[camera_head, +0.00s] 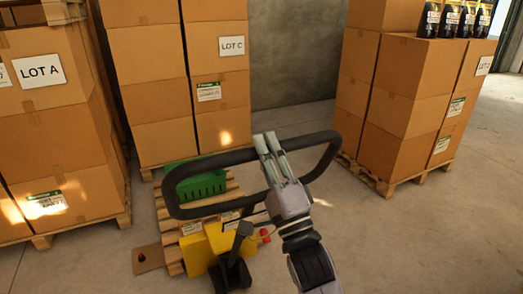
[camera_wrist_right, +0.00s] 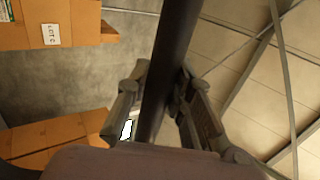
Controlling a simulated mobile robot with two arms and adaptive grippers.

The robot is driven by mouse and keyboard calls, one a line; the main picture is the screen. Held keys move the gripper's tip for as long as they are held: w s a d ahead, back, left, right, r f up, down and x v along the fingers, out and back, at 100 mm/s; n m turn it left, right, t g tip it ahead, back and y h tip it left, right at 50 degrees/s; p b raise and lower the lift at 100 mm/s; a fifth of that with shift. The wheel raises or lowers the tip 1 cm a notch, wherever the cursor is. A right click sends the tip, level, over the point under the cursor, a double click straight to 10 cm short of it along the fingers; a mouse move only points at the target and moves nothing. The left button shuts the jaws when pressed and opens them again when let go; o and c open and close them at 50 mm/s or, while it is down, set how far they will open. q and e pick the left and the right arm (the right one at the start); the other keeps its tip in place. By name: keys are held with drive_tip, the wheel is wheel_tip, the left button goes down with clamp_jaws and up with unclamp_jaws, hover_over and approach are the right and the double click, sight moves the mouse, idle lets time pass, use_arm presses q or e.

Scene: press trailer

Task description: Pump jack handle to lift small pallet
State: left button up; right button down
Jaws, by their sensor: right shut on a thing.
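The jack handle (camera_head: 205,208) is a black rounded loop in the middle of the head view, standing above the yellow pallet jack (camera_head: 195,252). My right gripper (camera_head: 268,146) is shut on the far top bar of the loop. In the right wrist view the dark bar (camera_wrist_right: 172,60) runs between the two fingers (camera_wrist_right: 160,105). The small wooden pallet (camera_head: 167,228) lies on the floor behind the jack, with a green crate (camera_head: 202,184) on it. The handle and jack hide part of the pallet. My left gripper is not in view.
Pallets of stacked cartons stand at the left (camera_head: 55,120), behind (camera_head: 150,70) and at the right (camera_head: 400,95). A flat brown piece (camera_head: 148,258) lies left of the jack. The floor at the right (camera_head: 430,240) is clear.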

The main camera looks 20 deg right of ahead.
drive_tip(key=shift+w+f, duration=0.1)
drive_tip(key=shift+w, duration=0.05)
drive_tip(key=c, duration=1.7)
unclamp_jaws()
drive_tip(key=o, duration=0.3)
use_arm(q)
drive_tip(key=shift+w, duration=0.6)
use_arm(e)
drive_tip(key=v, duration=1.2)
